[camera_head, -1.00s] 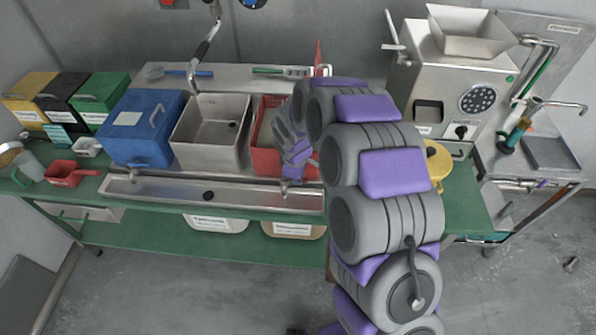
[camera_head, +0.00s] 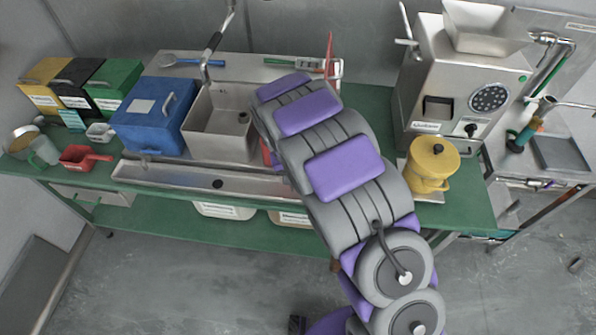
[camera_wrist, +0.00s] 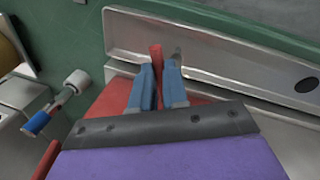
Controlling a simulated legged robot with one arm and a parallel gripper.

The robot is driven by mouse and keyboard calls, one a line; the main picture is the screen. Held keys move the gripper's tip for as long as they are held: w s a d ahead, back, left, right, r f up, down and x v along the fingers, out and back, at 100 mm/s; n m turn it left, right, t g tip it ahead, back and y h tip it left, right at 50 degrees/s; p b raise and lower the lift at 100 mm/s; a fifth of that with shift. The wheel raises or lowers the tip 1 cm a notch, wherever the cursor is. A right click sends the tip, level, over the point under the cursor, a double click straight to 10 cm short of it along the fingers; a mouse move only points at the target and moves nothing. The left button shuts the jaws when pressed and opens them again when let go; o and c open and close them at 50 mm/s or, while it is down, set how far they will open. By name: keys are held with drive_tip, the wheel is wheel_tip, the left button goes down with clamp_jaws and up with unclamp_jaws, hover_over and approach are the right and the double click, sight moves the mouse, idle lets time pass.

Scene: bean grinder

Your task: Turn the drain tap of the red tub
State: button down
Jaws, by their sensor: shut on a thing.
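The red tub is almost wholly hidden behind my arm in the head view; only a red sliver (camera_head: 266,153) shows beside the steel tub. In the wrist view part of the red tub (camera_wrist: 108,104) shows left of my fingers. My gripper (camera_wrist: 158,82) has two blue-grey fingers shut on a narrow upright red piece (camera_wrist: 156,58), which looks like the drain tap's handle. A small grey metal part (camera_wrist: 177,55) shows just right of it. The rest of the tap is hidden. My gripper is hidden in the head view.
A steel trough (camera_head: 145,177) runs along the front of the green table (camera_head: 120,219). A steel tub (camera_head: 216,152) and a blue tub (camera_head: 143,137) stand left of my arm. A yellow pot (camera_head: 430,178) and a grinder (camera_head: 447,55) stand right.

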drive_tip(key=shift+s+a+m+g, duration=0.1)
drive_tip(key=shift+a+m+g, duration=0.25)
drive_tip(key=shift+m, duration=0.75)
drive_tip(key=shift+a+m+g, duration=0.15)
drive_tip(key=shift+a+m, duration=0.4)
drive_tip(key=shift+m, duration=0.55)
drive_tip(key=shift+a, duration=0.1)
drive_tip(key=c, duration=1.1)
unclamp_jaws()
drive_tip(key=shift+a, duration=0.1)
drive_tip(key=shift+r, duration=0.15)
drive_tip(key=a+r+p, duration=0.1)
drive_tip(key=r, duration=0.4)
drive_tip(key=a+r, duration=0.1)
drive_tip(key=r, duration=0.5)
drive_tip(key=a+r+p, duration=0.1)
drive_tip(key=r, duration=0.4)
drive_tip(key=shift+a+r+p, duration=0.25)
drive_tip(key=shift+r+p, duration=0.05)
drive_tip(key=shift+p, duration=0.05)
